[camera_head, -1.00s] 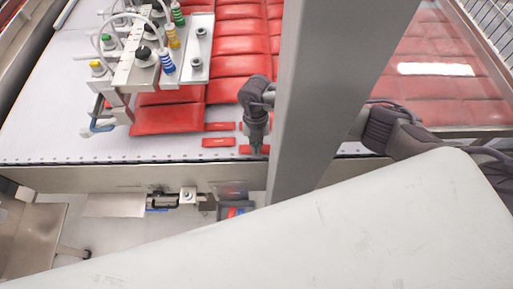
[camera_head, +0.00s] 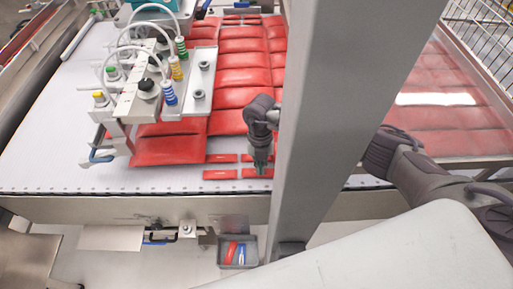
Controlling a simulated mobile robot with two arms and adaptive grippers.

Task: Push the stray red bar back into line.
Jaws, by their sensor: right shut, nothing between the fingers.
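The small flat red bars lie on the white belt in two short rows. The front row has a left bar (camera_head: 220,175) and a right bar (camera_head: 247,173), which sit about level with each other. Behind them are a left bar (camera_head: 221,158) and a right bar (camera_head: 246,158), partly hidden by my gripper. My right gripper (camera_head: 260,171) is shut and empty, pointing down at the front right bar and covering part of it. I cannot tell whether it touches the bar. My left gripper is not in view.
Large red packs (camera_head: 168,150) fill the belt behind the bars. A suction-cup picker head (camera_head: 150,90) with coloured bellows stands at left. A grey post (camera_head: 325,110) blocks the view at right. A small bin (camera_head: 238,250) hangs below the belt's front edge.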

